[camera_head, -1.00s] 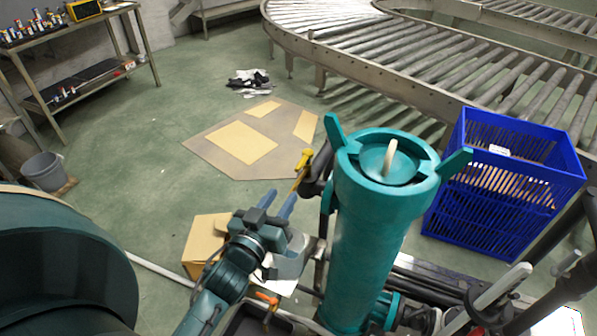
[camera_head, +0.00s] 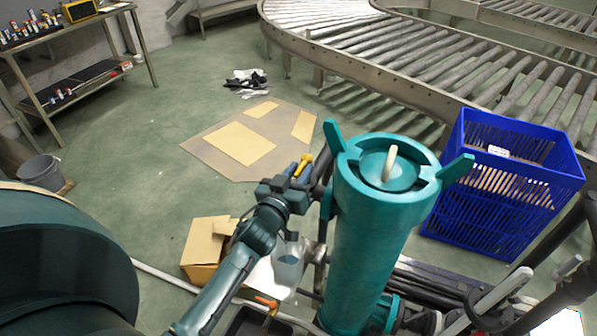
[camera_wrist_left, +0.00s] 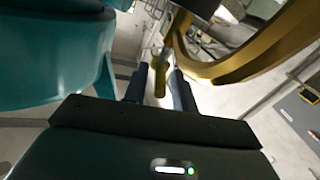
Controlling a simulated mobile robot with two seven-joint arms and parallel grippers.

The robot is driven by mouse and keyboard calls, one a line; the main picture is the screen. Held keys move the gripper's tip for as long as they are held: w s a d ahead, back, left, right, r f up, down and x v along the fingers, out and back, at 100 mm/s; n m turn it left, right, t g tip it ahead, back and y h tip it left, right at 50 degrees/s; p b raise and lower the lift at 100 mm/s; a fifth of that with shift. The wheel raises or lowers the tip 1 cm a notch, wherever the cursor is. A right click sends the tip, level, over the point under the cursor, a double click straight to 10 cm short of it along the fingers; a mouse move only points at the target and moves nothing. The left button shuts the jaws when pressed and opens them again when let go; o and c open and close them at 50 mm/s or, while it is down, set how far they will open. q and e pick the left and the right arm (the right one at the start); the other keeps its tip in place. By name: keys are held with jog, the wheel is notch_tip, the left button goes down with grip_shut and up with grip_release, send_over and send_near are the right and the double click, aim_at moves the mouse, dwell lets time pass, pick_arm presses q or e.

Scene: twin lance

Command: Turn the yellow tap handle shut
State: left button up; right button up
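The yellow tap handle (camera_head: 304,164) shows just left of the tall teal cylinder (camera_head: 365,235), on dark pipework. My left gripper (camera_head: 297,170) has its fingertips at the handle. In the left wrist view the yellow handle (camera_wrist_left: 160,76) lies between the two blue-grey fingers (camera_wrist_left: 160,86). The fingers stand apart, with gaps visible beside the handle, so the gripper is open around it. I cannot tell whether either finger touches it. The tap body is mostly hidden behind my gripper and the cylinder. My right gripper is not in view.
A blue crate (camera_head: 505,190) stands to the right of the cylinder. A cardboard box (camera_head: 205,250) lies left of my left forearm. A large curved yellow part (camera_wrist_left: 225,65) is close to the fingers in the wrist view. Open green floor (camera_head: 130,190) lies to the left.

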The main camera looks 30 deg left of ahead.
pick_arm(q)
grip_shut()
